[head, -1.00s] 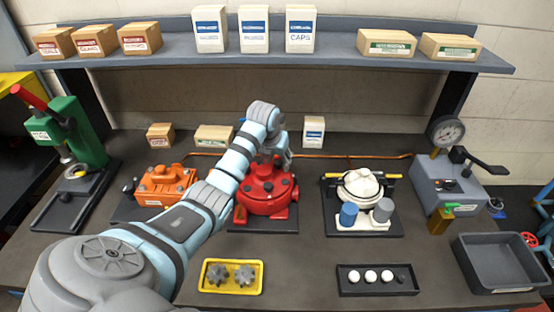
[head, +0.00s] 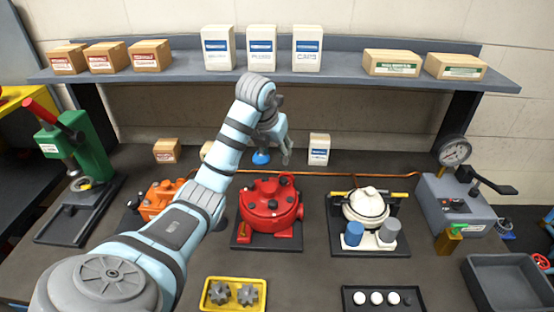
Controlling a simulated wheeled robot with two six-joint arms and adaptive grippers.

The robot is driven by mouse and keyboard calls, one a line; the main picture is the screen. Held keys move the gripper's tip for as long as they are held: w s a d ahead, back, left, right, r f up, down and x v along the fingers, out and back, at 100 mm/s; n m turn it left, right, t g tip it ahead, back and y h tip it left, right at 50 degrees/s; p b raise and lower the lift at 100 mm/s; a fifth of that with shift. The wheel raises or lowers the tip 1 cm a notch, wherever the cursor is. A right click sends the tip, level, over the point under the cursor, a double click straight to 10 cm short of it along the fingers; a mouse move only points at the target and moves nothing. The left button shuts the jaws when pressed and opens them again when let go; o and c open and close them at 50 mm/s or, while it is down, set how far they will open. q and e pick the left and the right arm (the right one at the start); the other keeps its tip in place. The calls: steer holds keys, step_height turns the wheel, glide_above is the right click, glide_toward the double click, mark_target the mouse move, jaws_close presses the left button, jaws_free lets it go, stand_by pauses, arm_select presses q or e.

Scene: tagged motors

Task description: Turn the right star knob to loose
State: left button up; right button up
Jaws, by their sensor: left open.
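I cannot pick out the right star knob with certainty. The red round housing (head: 268,208) on a dark base has several small dark knobs on top. Two grey star-shaped pieces (head: 219,294) (head: 247,295) lie in a yellow tray (head: 234,279) at the front. My left gripper (head: 275,155) is open and hangs above and behind the red housing, apart from it. A small blue rounded thing (head: 261,158) shows beside its fingers; I cannot tell if they touch. My right gripper is not in view.
A white-topped unit (head: 366,206) with blue and grey cylinders stands right of the red housing. An orange unit (head: 160,199) is partly hidden by my left arm. A gauge stand (head: 455,204), grey bin (head: 512,285) and green press (head: 86,147) flank the bench. The shelf (head: 180,78) holds several boxes.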

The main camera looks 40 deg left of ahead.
arm_select(q)
steer(key=a+m+b, duration=0.1)
steer(key=a+b, duration=0.1)
steer(key=a, duration=0.2)
steer(key=m+h+b, duration=0.3)
steer(key=m+b, duration=0.2)
steer(key=m, duration=0.1)
glide_toward(283, 179)
steer(key=shift+d+f, duration=0.15)
steer(key=shift+f, duration=0.1)
steer(key=x, duration=0.7)
steer(key=shift+w+f+p, duration=0.2)
steer(key=shift+w+p, duration=0.05)
steer(key=shift+p, duration=0.15)
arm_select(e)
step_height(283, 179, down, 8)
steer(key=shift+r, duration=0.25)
arm_select(q)
steer(key=shift+c, duration=0.6)
jaws_close()
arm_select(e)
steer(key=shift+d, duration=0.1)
